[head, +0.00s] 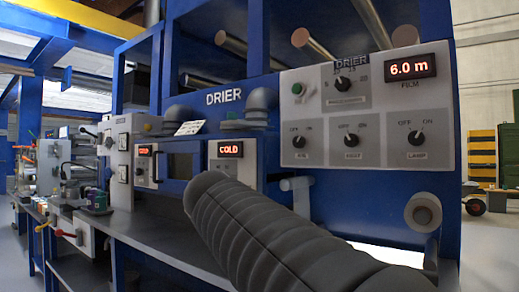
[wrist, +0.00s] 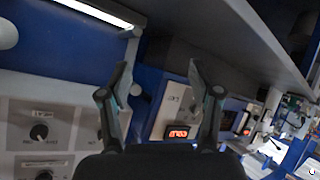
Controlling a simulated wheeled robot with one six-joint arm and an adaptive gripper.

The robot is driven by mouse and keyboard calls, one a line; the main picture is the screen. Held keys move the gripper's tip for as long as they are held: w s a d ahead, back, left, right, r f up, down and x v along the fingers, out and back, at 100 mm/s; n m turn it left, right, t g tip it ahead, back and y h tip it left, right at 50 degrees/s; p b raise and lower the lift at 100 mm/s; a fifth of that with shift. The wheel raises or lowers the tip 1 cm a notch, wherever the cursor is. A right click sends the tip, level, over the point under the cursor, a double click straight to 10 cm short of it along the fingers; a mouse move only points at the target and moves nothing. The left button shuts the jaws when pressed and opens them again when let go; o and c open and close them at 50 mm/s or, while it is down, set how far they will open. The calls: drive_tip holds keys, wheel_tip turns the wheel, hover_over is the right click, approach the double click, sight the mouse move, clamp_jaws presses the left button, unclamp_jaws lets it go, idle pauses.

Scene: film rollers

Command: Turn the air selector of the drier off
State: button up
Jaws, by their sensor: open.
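The drier's white control panel (head: 375,105) stands at the right in the head view. Its air selector (head: 299,141) is the left black knob of the bottom row, with OFF at upper left and ON at upper right. I cannot tell for certain where its pointer stands. The heat knob (head: 351,140) and lamp knob (head: 415,138) sit to its right. In the upside-down wrist view, a knob that looks like heat (wrist: 40,131) shows at left; the neighbouring knob is mostly hidden behind my gripper. My gripper (wrist: 158,74) is open and empty, apart from the panel.
The COLD display (head: 230,149) is left of the panel; it also shows beyond my fingers in the wrist view (wrist: 178,132). A grey bench (head: 170,240) runs below. A grey roller (head: 423,213) sticks out at lower right. My ribbed arm crosses the head view's lower middle.

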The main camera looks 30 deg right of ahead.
drive_tip(key=w+d+r+m+h, duration=0.1)
drive_tip(key=w+d+r+h, duration=0.1)
drive_tip(key=r, duration=0.3)
drive_tip(key=w+d+r+m+h, duration=0.1)
drive_tip(key=w+d+r+m, duration=0.15)
drive_tip(key=r, duration=0.25)
drive_tip(key=m+h, duration=0.3)
drive_tip(key=h, duration=0.2)
approach(297, 143)
drive_tip(key=shift+g, duration=0.4)
drive_tip(key=p+x, duration=0.3)
drive_tip(key=x, duration=0.7)
drive_tip(key=shift+w+r+p, duration=0.1)
drive_tip(key=shift+w+p, duration=0.05)
drive_tip(key=shift+p, duration=0.25)
drive_tip(key=shift+a, duration=0.1)
drive_tip(key=c, duration=1.1)
